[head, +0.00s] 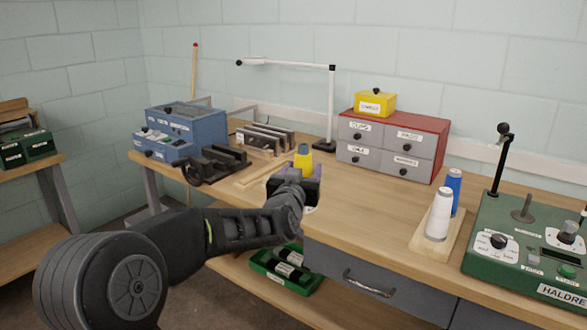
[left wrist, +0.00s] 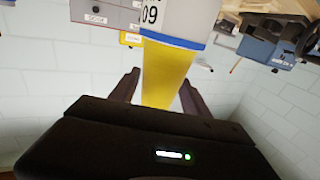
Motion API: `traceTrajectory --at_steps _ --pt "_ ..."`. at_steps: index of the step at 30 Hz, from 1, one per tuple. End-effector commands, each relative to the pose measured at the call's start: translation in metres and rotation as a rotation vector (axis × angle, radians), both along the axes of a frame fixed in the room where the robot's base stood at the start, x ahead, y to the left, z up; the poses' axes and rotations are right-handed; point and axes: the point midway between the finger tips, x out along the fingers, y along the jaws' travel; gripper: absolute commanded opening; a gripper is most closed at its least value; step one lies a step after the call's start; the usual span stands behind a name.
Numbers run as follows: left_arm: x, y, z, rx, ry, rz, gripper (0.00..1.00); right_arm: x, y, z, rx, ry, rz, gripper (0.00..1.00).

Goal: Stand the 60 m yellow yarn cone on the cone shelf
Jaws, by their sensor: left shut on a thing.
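The yellow yarn cone (head: 303,160) is upright in my left gripper (head: 297,186) over the bench. In the left wrist view, which is upside down, the cone (left wrist: 168,72) sits between the two fingers of the gripper (left wrist: 158,92). A blue band and a white part with a 60 label show there. I cannot tell whether its base touches the bench. A pale wooden board (head: 424,245) at right bears a white cone (head: 439,214) and a blue cone (head: 453,190). My right gripper is out of view.
A green control box (head: 540,225) with levers stands right of the board. Grey drawers (head: 375,150) with a yellow box (head: 375,103) and a lamp (head: 331,105) stand behind. Blue machines (head: 185,130) are at left. The bench between gripper and board looks clear.

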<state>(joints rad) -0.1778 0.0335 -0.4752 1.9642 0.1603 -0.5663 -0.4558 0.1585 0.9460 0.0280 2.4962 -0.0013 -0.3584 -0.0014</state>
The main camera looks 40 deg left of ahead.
Motion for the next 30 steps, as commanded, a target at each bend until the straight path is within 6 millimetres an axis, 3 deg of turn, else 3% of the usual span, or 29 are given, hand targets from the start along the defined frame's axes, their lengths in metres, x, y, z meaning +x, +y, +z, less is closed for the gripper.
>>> traceTrajectory --at_steps 11,17,21,24,30 --pt "0.012 -0.084 -0.041 0.014 0.011 -0.099 0.0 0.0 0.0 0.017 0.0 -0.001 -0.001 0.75" --pt "0.01 -0.153 -0.089 0.024 0.018 -0.203 0.0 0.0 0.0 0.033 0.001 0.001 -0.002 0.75" --pt "-0.004 -0.213 -0.137 0.019 0.021 -0.31 0.0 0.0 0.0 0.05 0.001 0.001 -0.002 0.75" --pt "-0.016 -0.242 -0.163 0.009 0.015 -0.365 0.0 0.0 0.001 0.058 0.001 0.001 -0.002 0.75" --pt "-0.026 -0.262 -0.184 0.001 0.004 -0.405 0.0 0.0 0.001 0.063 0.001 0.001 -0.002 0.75"
